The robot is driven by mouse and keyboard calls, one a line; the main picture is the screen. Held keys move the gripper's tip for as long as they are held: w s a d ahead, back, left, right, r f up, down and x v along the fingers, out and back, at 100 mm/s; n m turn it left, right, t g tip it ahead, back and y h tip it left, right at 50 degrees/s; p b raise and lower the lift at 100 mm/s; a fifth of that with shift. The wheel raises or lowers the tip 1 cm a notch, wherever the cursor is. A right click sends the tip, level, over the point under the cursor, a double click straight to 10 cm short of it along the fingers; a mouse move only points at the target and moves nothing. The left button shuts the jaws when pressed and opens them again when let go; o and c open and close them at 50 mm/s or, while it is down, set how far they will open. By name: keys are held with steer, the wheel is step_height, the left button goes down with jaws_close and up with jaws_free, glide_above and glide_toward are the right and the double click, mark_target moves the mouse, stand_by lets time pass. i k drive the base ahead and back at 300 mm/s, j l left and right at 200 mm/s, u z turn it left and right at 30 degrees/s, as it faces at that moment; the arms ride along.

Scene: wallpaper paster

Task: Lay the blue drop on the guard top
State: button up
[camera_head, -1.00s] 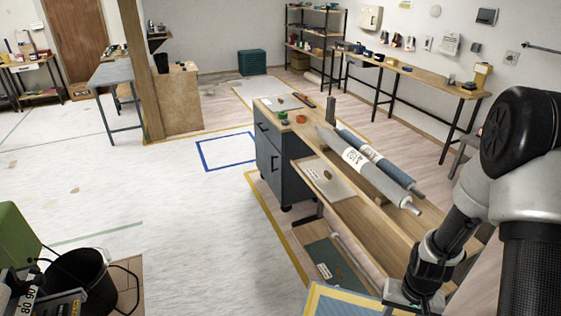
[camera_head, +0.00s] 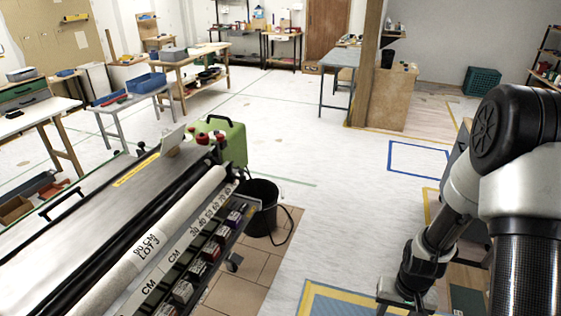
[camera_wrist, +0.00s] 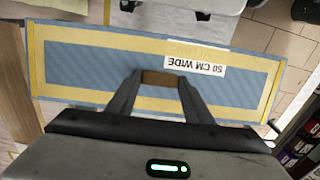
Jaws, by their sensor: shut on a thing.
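The blue drop is a flat blue sheet with a yellow border (camera_wrist: 85,65) and a white "50 CM WIDE" label. My gripper (camera_wrist: 161,82) is shut on a small brown grip piece (camera_wrist: 160,77) on the sheet. In the head view, a corner of the blue drop (camera_head: 335,303) shows at the bottom edge, beside my wrist; the rest is cut off. The long machine at the lower left has a flat silver-grey top (camera_head: 120,200), which looks like the guard top. It is bare apart from a yellow label strip and a small upright plate, and stands apart from the drop.
A white roll (camera_head: 150,245) and a row of small dark boxes line the machine's near side. A black bucket (camera_head: 262,208) and a green box (camera_head: 225,140) stand by its far end. Pale floor lies open beyond. Tables with blue bins (camera_head: 147,81) stand at the back left.

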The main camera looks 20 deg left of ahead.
mark_target(112, 213)
steer(key=u, duration=0.4)
steer(key=l+u, duration=0.1)
steer(key=u, duration=0.25)
steer(key=k+u, duration=0.1)
steer(key=u, duration=0.65)
steer(key=k+l, duration=0.05)
